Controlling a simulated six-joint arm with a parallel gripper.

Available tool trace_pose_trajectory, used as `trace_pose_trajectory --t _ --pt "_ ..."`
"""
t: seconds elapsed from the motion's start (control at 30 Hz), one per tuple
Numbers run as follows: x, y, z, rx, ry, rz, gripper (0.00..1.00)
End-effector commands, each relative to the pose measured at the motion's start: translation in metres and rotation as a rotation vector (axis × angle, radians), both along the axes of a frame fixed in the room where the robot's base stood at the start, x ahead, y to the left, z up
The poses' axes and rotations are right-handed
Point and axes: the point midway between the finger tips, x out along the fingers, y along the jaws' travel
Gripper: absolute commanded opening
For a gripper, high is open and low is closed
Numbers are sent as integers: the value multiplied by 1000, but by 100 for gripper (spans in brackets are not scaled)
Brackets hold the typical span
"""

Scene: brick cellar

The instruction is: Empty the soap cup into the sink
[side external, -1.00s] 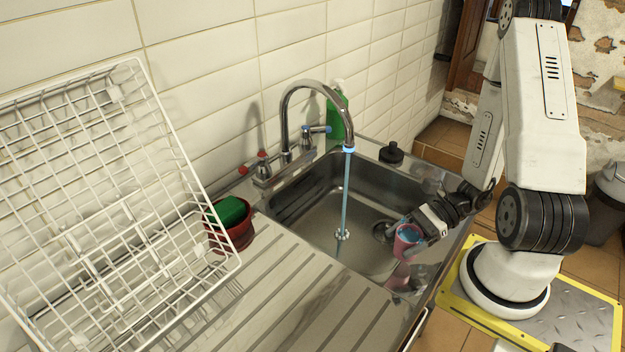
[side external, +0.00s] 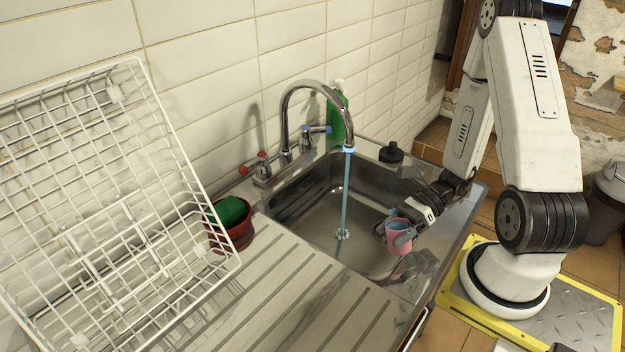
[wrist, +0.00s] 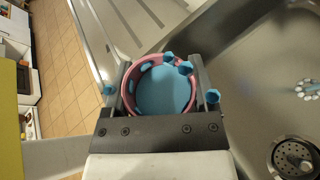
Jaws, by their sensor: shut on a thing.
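My gripper (side external: 400,230) is shut on a pink cup (side external: 398,241), the soap cup, near the front right edge of the sink (side external: 318,225). In the wrist view the cup's pink rim (wrist: 128,86) sits between the two fingers of my gripper (wrist: 160,85). Blue soap (wrist: 160,92) fills much of the cup's inside. Blue blobs show at the rim and beside both fingers. The cup looks nearly upright in the side view. Its underside is hidden in the wrist view.
The tap (side external: 315,88) runs a blue-tinted stream (side external: 346,195) into the basin, left of the cup. A drain (wrist: 293,157) shows on the basin floor. A dark red pot (side external: 236,232) with a green sponge and a white dish rack (side external: 110,200) stand left. A green bottle (side external: 338,118) stands behind.

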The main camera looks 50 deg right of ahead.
Motion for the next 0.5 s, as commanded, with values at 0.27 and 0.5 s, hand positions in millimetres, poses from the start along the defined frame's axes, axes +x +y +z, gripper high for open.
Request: trace_pose_trajectory --t 0.27,0.5 --pt "3 -1 1 13 34 1 10" --pt "6 -3 2 25 65 1 10"
